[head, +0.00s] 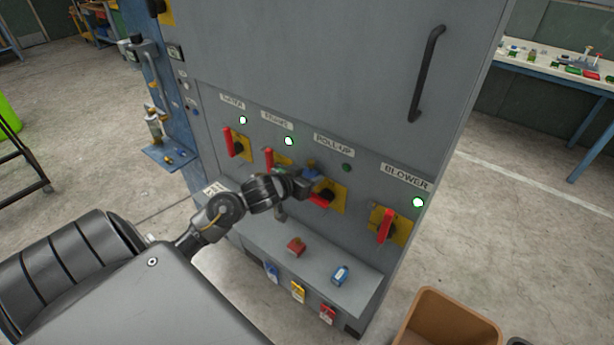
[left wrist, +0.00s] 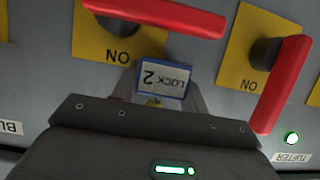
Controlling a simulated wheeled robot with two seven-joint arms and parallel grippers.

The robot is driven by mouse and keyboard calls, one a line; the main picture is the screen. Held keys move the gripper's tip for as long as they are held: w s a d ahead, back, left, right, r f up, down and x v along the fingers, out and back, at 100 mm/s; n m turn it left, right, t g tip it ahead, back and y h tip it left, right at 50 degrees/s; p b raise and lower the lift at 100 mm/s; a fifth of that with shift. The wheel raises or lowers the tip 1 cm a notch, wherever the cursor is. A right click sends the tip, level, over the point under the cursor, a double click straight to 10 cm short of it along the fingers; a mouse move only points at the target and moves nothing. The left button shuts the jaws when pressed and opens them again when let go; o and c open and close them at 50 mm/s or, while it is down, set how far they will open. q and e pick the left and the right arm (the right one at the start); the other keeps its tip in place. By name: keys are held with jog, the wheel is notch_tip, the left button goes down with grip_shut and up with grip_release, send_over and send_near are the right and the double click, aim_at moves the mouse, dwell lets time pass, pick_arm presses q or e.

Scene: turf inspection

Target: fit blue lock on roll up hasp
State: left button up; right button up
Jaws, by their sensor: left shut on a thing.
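My left gripper (head: 309,180) is at the roll-up switch on the grey cabinet, shut on a blue lock (head: 312,167). In the left wrist view the lock (left wrist: 163,80) shows a white label reading LOCK 2, upside down, between the fingers. The roll-up switch has a yellow plate (head: 338,205) and a red handle (head: 318,200) lying across it; the handle (left wrist: 160,14) also shows just beyond the lock in the wrist view. The gripper partly covers the switch and hasp area. I cannot tell whether the lock touches the hasp. My right gripper is out of view.
The blower switch (head: 386,227) is to the right, with other red-handled switches to the left. A red lock (head: 296,246) and another blue lock (head: 340,275) lie on the ledge below. Tags hang on its front. A brown bin (head: 447,318) stands at the lower right.

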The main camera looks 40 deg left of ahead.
pick_arm(q)
jog(key=shift+r+p, duration=0.1)
jog(key=shift+p, duration=0.2)
jog(key=shift+w+r, duration=0.15)
jog(key=shift+r, duration=0.15)
dwell(1.2)
jog(key=o, duration=1)
jog(key=shift+a+r, duration=0.1)
jog(key=shift+c, duration=0.2)
jog(key=shift+o, duration=1.3)
jog(key=shift+w+r, duration=0.1)
jog(key=shift+r, duration=0.05)
jog(key=d+f+v, duration=0.1)
jog(key=v, duration=1)
jog(key=shift+p, duration=0.4)
jog(key=shift+a+f, duration=0.1)
jog(key=shift+f, duration=0.05)
